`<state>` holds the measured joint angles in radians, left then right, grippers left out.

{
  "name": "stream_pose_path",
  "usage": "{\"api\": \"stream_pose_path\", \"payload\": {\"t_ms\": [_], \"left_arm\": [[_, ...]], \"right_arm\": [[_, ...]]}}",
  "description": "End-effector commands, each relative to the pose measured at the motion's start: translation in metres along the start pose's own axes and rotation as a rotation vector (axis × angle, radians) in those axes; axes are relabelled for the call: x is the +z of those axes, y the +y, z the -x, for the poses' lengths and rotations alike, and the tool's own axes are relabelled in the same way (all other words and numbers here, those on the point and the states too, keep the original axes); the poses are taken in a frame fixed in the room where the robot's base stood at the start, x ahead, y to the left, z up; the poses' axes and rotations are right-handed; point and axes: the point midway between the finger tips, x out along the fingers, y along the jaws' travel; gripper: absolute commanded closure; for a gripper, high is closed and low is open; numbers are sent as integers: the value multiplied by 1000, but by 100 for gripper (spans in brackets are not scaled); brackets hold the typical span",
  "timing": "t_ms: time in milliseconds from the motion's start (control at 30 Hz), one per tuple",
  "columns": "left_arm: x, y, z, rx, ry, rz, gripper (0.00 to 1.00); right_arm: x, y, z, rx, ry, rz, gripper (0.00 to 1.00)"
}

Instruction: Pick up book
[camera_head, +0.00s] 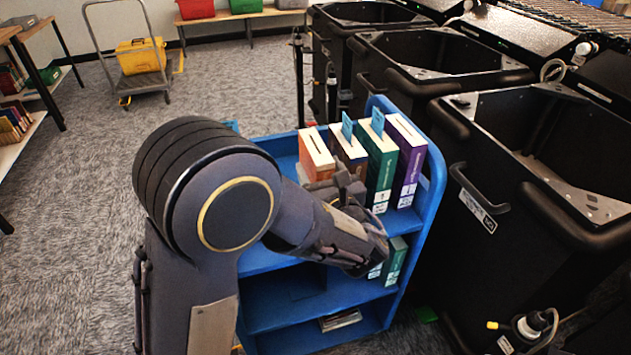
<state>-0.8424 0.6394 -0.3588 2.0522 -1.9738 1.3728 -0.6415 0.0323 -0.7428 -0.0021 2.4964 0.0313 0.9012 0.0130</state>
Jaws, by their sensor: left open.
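Several upright books stand on the top shelf of a blue cart (428,215). From left to right they are an orange book (316,152), a brown book (349,150), a green book (379,165) and a purple book (407,165). Blue tags stick up from the brown and green ones. My left gripper (345,182) is at the front of this row, before the orange and brown books, and hides their lower parts. Its jaws are open; whether a book lies between the fingers is hard to see. My right gripper is out of view.
Green books (394,262) stand on the middle shelf, and a flat book (340,320) lies on the bottom one. Large black bins (540,190) crowd the cart's right side. A trolley with a yellow crate (140,57) stands at the back left. Carpet (70,240) is open at left.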

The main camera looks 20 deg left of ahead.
Motion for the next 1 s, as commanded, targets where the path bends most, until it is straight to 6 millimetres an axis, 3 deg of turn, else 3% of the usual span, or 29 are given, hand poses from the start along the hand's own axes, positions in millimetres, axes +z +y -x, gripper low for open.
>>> {"api": "stream_pose_path", "payload": {"t_ms": [100,533,1000], "left_arm": [[0,0,0,0,0,0,43],[0,0,1,0,1,0,99],[3,0,1,0,-2,2,100]], "right_arm": [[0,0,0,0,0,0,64],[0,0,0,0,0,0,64],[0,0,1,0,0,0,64]]}}
